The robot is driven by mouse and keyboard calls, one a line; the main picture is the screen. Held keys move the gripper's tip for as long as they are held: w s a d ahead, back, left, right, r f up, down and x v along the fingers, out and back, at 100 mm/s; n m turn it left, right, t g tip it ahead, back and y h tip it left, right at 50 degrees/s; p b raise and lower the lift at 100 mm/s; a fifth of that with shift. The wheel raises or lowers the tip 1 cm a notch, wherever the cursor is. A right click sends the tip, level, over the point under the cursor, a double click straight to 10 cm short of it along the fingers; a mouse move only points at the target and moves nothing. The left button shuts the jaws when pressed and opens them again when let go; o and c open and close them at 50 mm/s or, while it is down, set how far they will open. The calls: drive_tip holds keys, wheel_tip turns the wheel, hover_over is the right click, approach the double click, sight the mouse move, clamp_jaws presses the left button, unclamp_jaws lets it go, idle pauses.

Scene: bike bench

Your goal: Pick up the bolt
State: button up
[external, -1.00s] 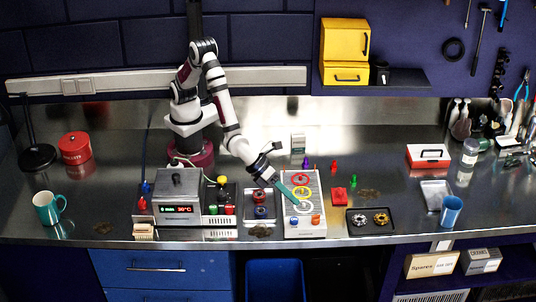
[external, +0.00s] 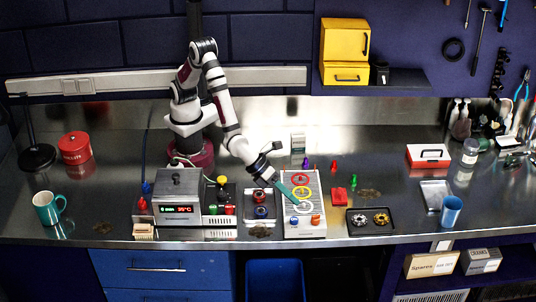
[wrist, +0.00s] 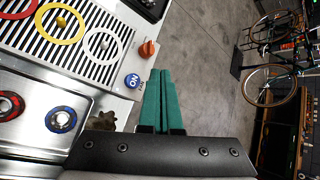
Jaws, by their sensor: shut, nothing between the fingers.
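I cannot make out a bolt for certain in either view. My gripper (external: 296,202) has teal fingers and points down over the grey box with coloured rings (external: 291,232). In the wrist view my gripper (wrist: 165,72) has both teal fingers closed together, with nothing seen between them. The blue knob (wrist: 132,81) and the orange knob (wrist: 147,49) of that box show just left of the fingers.
A metal tray with round parts (external: 250,217) lies left of the box. A black tray with two round parts (external: 351,231) lies to its right. A heater-like box (external: 180,185), a teal mug (external: 46,209) and a blue cup (external: 451,211) stand on the bench.

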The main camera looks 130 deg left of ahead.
drive_tip(key=o, duration=0.8)
drive_tip(key=a+r+n+g+y, duration=0.1)
drive_tip(key=a+n+y, duration=0.1)
drive_tip(key=a+n, duration=0.45)
wheel_tip(320, 180, up, 4)
drive_tip(key=n+g+h, duration=0.6)
drive_tip(key=n+g, duration=0.1)
drive_tip(key=n, duration=1.8)
hover_over(306, 158)
wheel_tip(306, 158, down, 15)
drive_tip(key=shift+f, duration=0.2)
